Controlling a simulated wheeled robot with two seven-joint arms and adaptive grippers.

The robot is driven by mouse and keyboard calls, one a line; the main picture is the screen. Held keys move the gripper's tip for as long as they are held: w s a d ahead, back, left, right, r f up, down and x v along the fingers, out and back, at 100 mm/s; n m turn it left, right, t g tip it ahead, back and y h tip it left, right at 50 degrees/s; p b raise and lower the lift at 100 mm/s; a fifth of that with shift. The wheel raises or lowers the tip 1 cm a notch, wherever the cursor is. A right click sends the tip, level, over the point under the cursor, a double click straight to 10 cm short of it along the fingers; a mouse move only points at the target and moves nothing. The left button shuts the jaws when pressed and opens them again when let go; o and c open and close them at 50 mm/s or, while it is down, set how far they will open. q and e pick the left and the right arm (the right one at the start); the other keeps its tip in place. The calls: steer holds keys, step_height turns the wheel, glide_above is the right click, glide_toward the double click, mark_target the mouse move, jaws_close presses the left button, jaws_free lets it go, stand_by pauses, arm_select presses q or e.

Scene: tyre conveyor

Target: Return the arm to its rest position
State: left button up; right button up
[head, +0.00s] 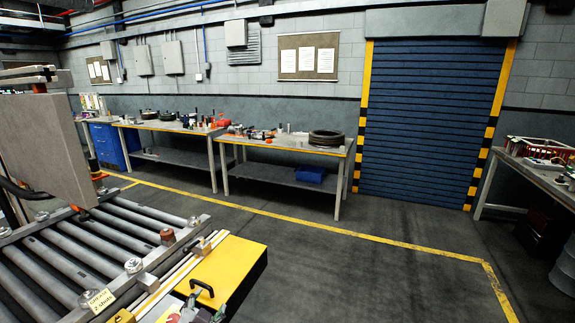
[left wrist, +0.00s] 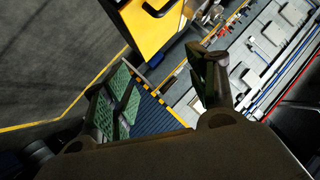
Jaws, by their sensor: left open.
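My left gripper (head: 206,307) shows at the bottom edge of the head view, just in front of the yellow box top (head: 222,268) with its black handle. Only its fingertips show there. In the left wrist view the same gripper (left wrist: 160,62) has its two fingers spread wide apart, with nothing between them. The green-padded finger is on the left and the darker finger on the right. The yellow box (left wrist: 155,25) lies beyond the fingers in that view. The rest of my left arm is hidden, and my right gripper is not in view.
A roller conveyor (head: 95,245) with a grey upright panel (head: 50,150) fills the left. Workbenches with a tyre (head: 326,138) and tools line the back wall beside a blue shutter (head: 430,120). Another bench (head: 545,178) stands at right. The middle floor is clear.

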arm_select(q)
steer(key=s+f+n+g+h, duration=0.1)
steer(key=s+f+n+g, duration=0.1)
steer(key=s+f+g, duration=0.6)
steer(key=s+f+n+g, duration=0.2)
steer(key=s+f, duration=0.2)
steer(key=s, duration=0.7)
step_height(320, 180, down, 33)
steer(key=s+a, duration=0.2)
steer(key=s+a+f, duration=0.3)
steer(key=s+f, duration=0.7)
steer(key=s+a+f+g, duration=0.1)
steer(key=s+a+f, duration=0.3)
steer(key=s+f, duration=0.6)
steer(key=shift+s+g, duration=0.3)
steer(key=shift+s, duration=0.4)
steer(key=shift+s, duration=0.1)
